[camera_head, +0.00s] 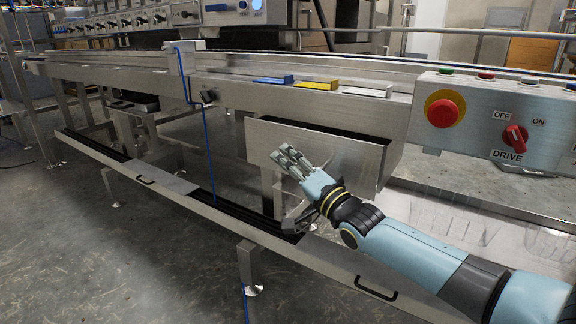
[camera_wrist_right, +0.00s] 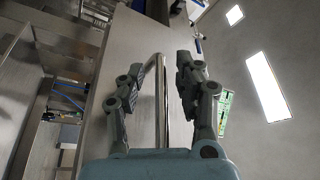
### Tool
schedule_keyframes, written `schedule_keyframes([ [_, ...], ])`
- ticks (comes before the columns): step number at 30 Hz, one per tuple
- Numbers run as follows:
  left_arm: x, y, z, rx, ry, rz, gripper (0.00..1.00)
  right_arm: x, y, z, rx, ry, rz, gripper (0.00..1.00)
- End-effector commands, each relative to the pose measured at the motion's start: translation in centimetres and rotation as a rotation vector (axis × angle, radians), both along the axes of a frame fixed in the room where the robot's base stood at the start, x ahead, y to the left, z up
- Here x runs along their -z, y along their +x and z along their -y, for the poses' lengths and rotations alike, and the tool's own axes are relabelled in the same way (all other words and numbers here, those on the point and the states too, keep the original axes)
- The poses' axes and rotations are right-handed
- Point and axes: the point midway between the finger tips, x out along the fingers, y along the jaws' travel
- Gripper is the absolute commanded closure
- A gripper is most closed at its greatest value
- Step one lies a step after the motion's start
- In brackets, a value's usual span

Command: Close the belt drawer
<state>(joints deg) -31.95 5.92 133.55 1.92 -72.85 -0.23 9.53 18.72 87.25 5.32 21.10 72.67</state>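The belt drawer (camera_head: 345,160) is a brushed-metal box under the conveyor's front edge. It stands pulled out, with a dark opening showing along its top. My right gripper (camera_head: 287,158) is in front of the drawer's face, toward its left half. In the right wrist view my right gripper (camera_wrist_right: 160,75) has its two fingers apart, with a shiny metal bar (camera_wrist_right: 160,105) between them. The bar looks like the drawer's handle; I cannot tell whether a finger touches it. In the head view the gripper hides that spot. My left gripper is not in view.
A control panel (camera_head: 500,115) with a red stop button (camera_head: 443,110) and a drive switch (camera_head: 514,137) is at the right. Blue, yellow and white pieces (camera_head: 316,85) lie on the conveyor edge. A low metal ledge with black handles (camera_head: 375,290) runs below. A blue cable (camera_head: 205,130) hangs left.

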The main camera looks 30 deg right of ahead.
Motion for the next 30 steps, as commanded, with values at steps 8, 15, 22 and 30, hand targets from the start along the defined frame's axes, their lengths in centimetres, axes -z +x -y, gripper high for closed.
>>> schedule_keyframes([
  [8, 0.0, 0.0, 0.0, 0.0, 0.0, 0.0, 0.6, 0.0, 0.0, 0.0, 0.0, 0.0, 0.0, 0.81],
  [15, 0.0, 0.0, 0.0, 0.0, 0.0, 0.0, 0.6, 0.0, 0.0, 0.0, 0.0, 0.0, 0.0, 1.0],
  [22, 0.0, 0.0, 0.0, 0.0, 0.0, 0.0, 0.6, 0.0, 0.0, 0.0, 0.0, 0.0, 0.0, 1.0],
  [30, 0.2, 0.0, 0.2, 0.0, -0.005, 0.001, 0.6, 0.3, 0.7, 1.9, 0.0, -0.003, -0.003, 1.0],
])
